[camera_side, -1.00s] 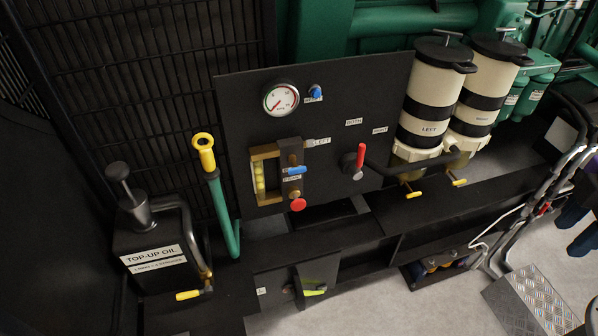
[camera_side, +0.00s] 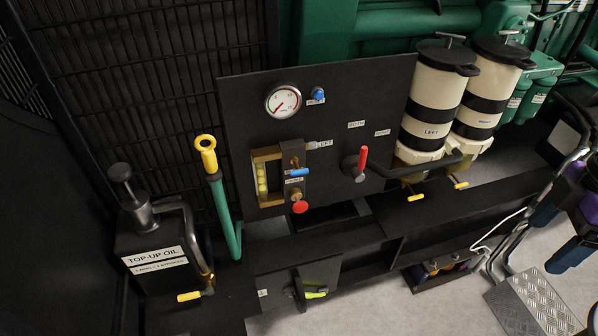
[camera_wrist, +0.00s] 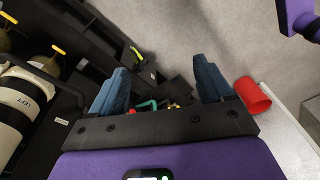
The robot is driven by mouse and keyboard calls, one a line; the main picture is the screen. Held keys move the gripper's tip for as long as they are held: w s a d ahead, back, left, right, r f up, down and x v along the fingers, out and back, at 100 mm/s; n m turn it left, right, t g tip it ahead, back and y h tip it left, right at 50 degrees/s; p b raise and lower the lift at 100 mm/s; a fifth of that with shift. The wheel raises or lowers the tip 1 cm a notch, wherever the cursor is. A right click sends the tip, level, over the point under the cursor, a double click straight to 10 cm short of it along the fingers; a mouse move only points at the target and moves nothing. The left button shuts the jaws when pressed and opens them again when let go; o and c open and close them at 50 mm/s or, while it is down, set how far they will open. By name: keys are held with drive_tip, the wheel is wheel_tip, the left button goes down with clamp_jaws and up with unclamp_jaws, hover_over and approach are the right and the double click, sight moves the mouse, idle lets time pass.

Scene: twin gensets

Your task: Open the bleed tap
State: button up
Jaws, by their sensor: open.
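A black panel (camera_side: 240,130) in the side view carries a gauge (camera_side: 283,101), a small blue knob (camera_side: 319,96) with a label, a brass-framed sight glass (camera_side: 262,178), a blue lever (camera_side: 299,172) and a red knob (camera_side: 300,207). The labels are too small to tell which is the bleed tap. Yellow-handled taps (camera_side: 415,198) (camera_side: 460,185) sit under the filter canisters. My gripper (camera_side: 557,234) is open and empty at the right edge, well apart from the panel. In the wrist view its blue fingers (camera_wrist: 160,92) stand wide apart above the floor.
Two canisters, left (camera_side: 432,100) and right (camera_side: 487,85), stand right of a red lever (camera_side: 362,157). A top-up oil can (camera_side: 155,245) stands at left. A metal step (camera_side: 535,305) is below my gripper. A red cup (camera_wrist: 252,96) is right of the fingers.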

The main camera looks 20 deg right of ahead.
drive_tip(key=w+a+f+m+t+y, duration=0.3)
drive_tip(key=w+a, duration=0.4)
drive_tip(key=a, duration=0.6)
drive_tip(key=w+a+f+m+t+y, duration=0.2)
drive_tip(key=w+a+f+m, duration=0.25)
drive_tip(key=w+a, duration=0.6)
drive_tip(key=m+t+h, duration=0.6)
drive_tip(key=m+t, duration=0.1)
drive_tip(key=t, duration=0.6)
approach(298, 169)
drive_tip(key=w, duration=1)
drive_tip(key=shift+a+f, duration=0.1)
drive_tip(key=shift+f, duration=0.2)
drive_tip(key=c, duration=0.9)
